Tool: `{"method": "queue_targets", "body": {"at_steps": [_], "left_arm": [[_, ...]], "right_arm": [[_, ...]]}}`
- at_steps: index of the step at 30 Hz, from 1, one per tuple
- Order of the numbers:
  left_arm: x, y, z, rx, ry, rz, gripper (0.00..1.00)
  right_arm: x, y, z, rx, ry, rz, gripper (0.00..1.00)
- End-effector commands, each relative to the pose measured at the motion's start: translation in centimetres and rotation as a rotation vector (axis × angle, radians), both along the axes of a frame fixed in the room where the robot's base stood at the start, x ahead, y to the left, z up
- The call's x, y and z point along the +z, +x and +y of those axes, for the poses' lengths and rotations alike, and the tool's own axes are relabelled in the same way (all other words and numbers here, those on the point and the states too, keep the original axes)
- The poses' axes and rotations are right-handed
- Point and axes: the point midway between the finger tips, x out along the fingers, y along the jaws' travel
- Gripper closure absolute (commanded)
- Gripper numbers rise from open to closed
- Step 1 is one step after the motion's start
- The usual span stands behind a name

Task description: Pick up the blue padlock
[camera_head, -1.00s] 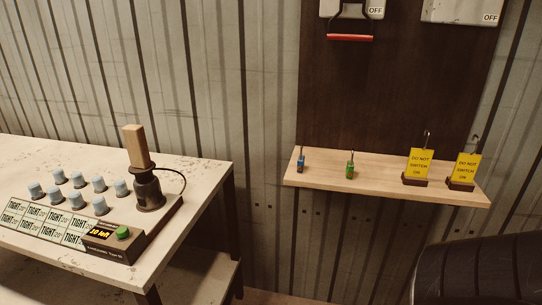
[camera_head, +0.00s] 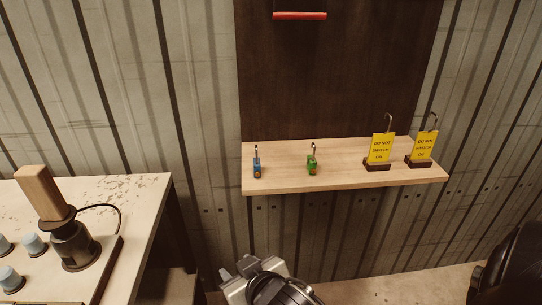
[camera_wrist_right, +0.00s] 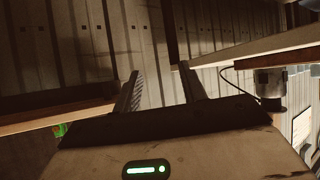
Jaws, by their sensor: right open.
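The small blue padlock (camera_head: 257,168) stands upright near the left end of the wooden shelf (camera_head: 345,182), its shackle up. A green padlock (camera_head: 311,165) stands to its right on the same shelf. My right gripper (camera_head: 238,272) shows at the bottom of the head view, below and in front of the shelf, apart from the padlocks. In the right wrist view its two fingers (camera_wrist_right: 159,85) are spread with nothing between them. The blue padlock cannot be made out in the wrist view. My left gripper is not in view.
Two yellow "DO NOT SWITCH ON" tags (camera_head: 381,148) stand in dark holders at the shelf's right. A worktable (camera_head: 130,195) with a wooden-handled device (camera_head: 70,235) is at the left. Between table and shelf is a gap. A dark rounded object (camera_head: 512,262) is at lower right.

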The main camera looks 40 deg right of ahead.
Motion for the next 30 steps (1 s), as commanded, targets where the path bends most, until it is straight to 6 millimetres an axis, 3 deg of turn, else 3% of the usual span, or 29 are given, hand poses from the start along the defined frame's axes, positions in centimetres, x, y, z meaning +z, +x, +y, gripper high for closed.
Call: {"method": "queue_targets", "body": {"at_steps": [1, 3, 6, 9, 24, 30], "left_arm": [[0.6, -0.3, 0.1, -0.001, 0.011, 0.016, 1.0], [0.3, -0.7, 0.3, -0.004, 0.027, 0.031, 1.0], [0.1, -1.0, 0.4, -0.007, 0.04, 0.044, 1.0], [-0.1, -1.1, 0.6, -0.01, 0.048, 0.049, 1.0], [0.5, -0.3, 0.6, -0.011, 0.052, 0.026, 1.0], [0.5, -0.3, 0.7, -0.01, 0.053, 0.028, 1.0]], "right_arm": [[4.3, 2.0, -1.5, -0.098, -0.014, -0.043, 0.58], [8.2, 3.5, -3.8, -0.245, -0.025, -0.087, 0.58], [12.3, 4.2, -6.4, -0.417, -0.015, -0.142, 0.58], [14.0, 4.5, -7.9, -0.511, -0.005, -0.172, 0.58], [10.6, 11.7, -12.7, -0.528, -0.005, -0.176, 0.58], [10.1, 12.7, -13.3, -0.528, -0.004, -0.177, 0.58]]}}
